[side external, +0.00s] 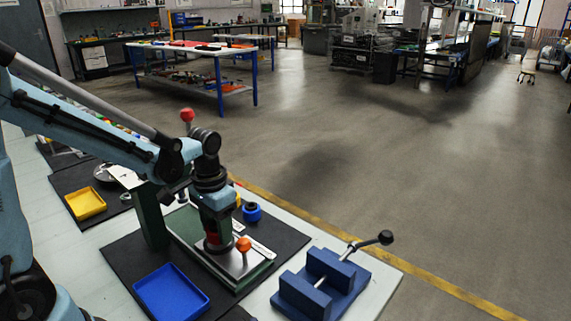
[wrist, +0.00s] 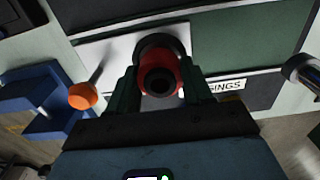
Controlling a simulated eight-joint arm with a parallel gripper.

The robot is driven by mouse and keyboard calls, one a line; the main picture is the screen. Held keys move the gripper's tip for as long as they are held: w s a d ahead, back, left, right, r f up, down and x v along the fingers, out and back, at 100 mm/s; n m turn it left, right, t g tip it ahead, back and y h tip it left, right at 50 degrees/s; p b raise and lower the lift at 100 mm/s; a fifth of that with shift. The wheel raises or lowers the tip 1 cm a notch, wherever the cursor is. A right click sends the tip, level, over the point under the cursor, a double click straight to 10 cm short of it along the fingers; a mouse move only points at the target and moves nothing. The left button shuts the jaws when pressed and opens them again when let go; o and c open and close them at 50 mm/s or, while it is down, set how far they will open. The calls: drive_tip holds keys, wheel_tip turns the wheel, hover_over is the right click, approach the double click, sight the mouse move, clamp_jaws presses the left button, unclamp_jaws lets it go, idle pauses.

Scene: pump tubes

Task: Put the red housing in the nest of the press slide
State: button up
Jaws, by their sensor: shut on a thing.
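The red housing (wrist: 158,68) sits between the two green fingers of my gripper (wrist: 161,80) in the wrist view, its dark bore facing the camera. A dark ring shows at its far end; I cannot tell whether this is part of the housing or the nest. In the side view my gripper (side external: 216,228) points down, shut on the red housing (side external: 211,241), low over the press slide (side external: 238,262). The bright slide plate (wrist: 100,55) with its orange knob (wrist: 83,95) lies beside the housing. The nest is hidden, and contact with it cannot be told.
The green press column (side external: 151,220) stands left of my gripper, with a red-knobbed lever (side external: 187,115) above. A blue tray (side external: 171,291) lies in front. A blue vise (side external: 321,285) is to the right. A blue round part (side external: 252,212) stands behind. A yellow tray (side external: 86,204) is farther left.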

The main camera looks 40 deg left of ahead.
sight(215, 229)
drive_tip(key=shift+f, duration=0.75)
drive_tip(key=shift+w+f, duration=0.1)
drive_tip(key=shift+f, duration=0.5)
drive_tip(key=o, duration=1.1)
wheel_tip(215, 229, up, 13)
drive_tip(key=shift+r, duration=0.1)
drive_tip(key=shift+s+d+t, duration=0.45)
drive_tip(key=shift+s+t, duration=0.2)
drive_tip(key=shift+t, duration=0.05)
drive_tip(key=shift+s+d+f+t, duration=0.35)
drive_tip(key=shift+s+d+t, duration=0.15)
drive_tip(key=shift+t, duration=0.45)
drive_tip(key=shift+s+d+f+t, duration=0.35)
drive_tip(key=shift+s+d+t, duration=0.2)
drive_tip(key=shift+t, duration=0.45)
drive_tip(key=shift+s+d+f+t, duration=0.35)
drive_tip(key=shift+s+d+t, duration=0.15)
drive_tip(key=shift+t, duration=0.45)
drive_tip(key=shift+w, duration=0.1)
